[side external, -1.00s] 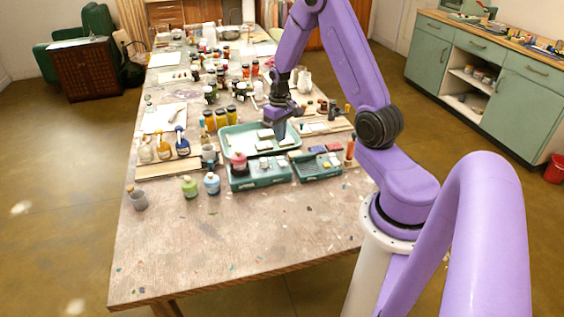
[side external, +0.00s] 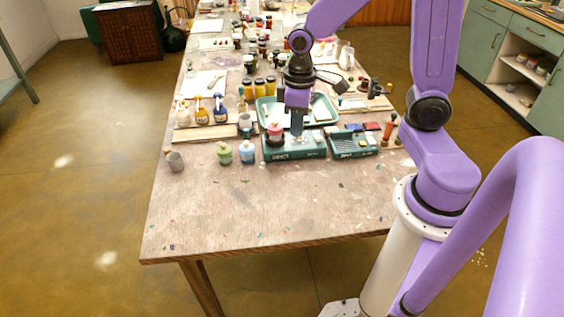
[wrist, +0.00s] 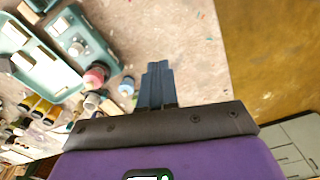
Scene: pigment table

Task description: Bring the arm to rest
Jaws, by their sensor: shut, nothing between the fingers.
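My gripper (side external: 297,127) is shut and empty, pointing down in front of the large green tray (side external: 262,116). In the side external view its fingertips overlap the labelled green box (side external: 292,153); their height above it is hard to tell. In the wrist view the dark fingers (wrist: 155,82) lie together with nothing between them, and bare tabletop shows beyond them.
A red-topped jar (side external: 275,134) stands close left of the fingers. A second green box (side external: 350,147) is to the right. A green jar (side external: 224,154), a blue jar (side external: 247,154) and a grey cup (side external: 175,161) stand left. The table's front (side external: 270,210) is clear.

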